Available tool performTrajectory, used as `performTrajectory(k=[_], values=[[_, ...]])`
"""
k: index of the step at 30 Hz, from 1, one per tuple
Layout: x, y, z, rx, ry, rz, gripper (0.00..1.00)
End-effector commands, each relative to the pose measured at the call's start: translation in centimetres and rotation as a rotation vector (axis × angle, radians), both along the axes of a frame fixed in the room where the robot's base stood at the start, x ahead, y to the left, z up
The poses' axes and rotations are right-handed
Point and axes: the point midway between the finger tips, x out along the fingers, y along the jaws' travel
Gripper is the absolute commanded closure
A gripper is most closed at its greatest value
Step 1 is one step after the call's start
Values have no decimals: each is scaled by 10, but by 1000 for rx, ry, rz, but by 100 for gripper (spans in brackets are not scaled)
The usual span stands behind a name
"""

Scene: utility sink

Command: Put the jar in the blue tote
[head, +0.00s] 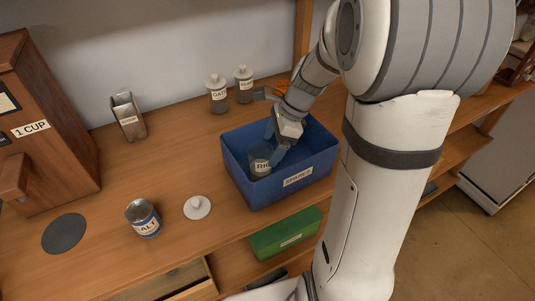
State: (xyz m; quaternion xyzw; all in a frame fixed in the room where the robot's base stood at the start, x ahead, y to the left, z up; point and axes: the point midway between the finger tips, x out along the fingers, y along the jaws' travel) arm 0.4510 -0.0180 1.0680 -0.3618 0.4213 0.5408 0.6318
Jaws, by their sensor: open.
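The blue tote (237,172) stands on the wooden counter, with a label on its front. A glass jar (260,166) labelled with what looks like "RICE" is inside the tote, toward its left side, looking slightly tilted. My gripper (275,143) reaches down into the tote with its fingers open beside and over the jar. I cannot tell whether a finger touches the jar. The jar's base and the tote floor around it are partly hidden by the tote's front wall and my gripper.
Two lidded jars (217,95) (244,85) and a metal container (128,118) stand behind. A wooden dispenser (45,120) is at left. A green bin (285,236) sits below the counter.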

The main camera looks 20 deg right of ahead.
Motion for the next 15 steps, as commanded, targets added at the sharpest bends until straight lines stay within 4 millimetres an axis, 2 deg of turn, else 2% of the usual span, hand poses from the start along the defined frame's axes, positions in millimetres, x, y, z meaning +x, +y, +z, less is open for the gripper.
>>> performTrajectory(k=[1,6,12,15], values=[[0,-5,11,-2,-4,-3,20],[-2,-18,41,-1,-3,-2,20],[-5,-25,60,-2,-2,3,20],[-13,-21,66,-28,-32,74,20]])
